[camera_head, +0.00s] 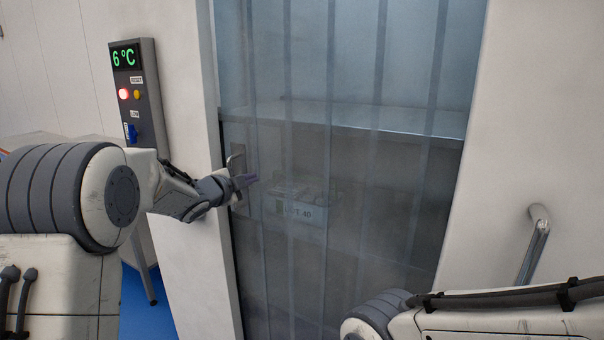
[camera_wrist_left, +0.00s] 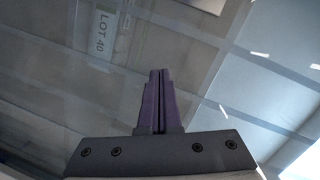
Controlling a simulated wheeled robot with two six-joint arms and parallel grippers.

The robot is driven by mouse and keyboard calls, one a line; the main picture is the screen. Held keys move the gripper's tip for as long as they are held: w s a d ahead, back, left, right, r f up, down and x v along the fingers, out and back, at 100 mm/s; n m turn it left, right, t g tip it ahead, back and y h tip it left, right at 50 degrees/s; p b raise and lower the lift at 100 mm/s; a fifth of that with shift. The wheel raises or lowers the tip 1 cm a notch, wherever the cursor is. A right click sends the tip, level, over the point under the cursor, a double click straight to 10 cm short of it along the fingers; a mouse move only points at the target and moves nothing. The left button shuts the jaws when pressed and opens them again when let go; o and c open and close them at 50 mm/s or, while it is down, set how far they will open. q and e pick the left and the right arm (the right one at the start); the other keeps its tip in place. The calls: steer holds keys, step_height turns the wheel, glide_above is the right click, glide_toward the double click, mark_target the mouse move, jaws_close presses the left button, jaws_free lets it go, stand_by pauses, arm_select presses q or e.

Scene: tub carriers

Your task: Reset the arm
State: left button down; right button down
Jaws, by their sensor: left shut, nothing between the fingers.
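My left arm comes in from the left in the head view and reaches toward the doorway. Its gripper (camera_head: 245,181) is at the left edge of the translucent strip curtain (camera_head: 390,180), in front of it. In the left wrist view the two purple fingers (camera_wrist_left: 158,100) are together with nothing between them. My right arm shows only in part at the lower right of the head view; its gripper is out of the picture.
A control panel (camera_head: 140,95) reads 6 °C, with a lit red light, a yellow button and a blue switch. Behind the curtain a "LOT 40" label (camera_head: 300,212) shows dimly; it also shows in the left wrist view (camera_wrist_left: 103,32). A metal handle (camera_head: 535,245) is at right.

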arm_select(q)
steer(key=s+d+f+n+g+y, duration=0.25)
steer(key=s+d+f+n, duration=0.2)
steer(key=s+d, duration=0.45)
steer(key=s+f+n+g, duration=0.1)
steer(key=s+f+g, duration=0.3)
steer(key=s, duration=0.9)
steer(key=s+d+f+n+g+y, duration=0.1)
steer(key=s+f+n+g, duration=0.1)
steer(key=s, duration=1.2)
steer(key=s+f+n+g+y, duration=0.1)
steer(key=s+f+g, duration=0.4)
steer(key=s, duration=0.8)
steer(key=shift+s+d+f+n+g+p, duration=0.3)
steer(key=shift+s+d+f+n+g, duration=0.1)
steer(key=shift+n+g, duration=0.35)
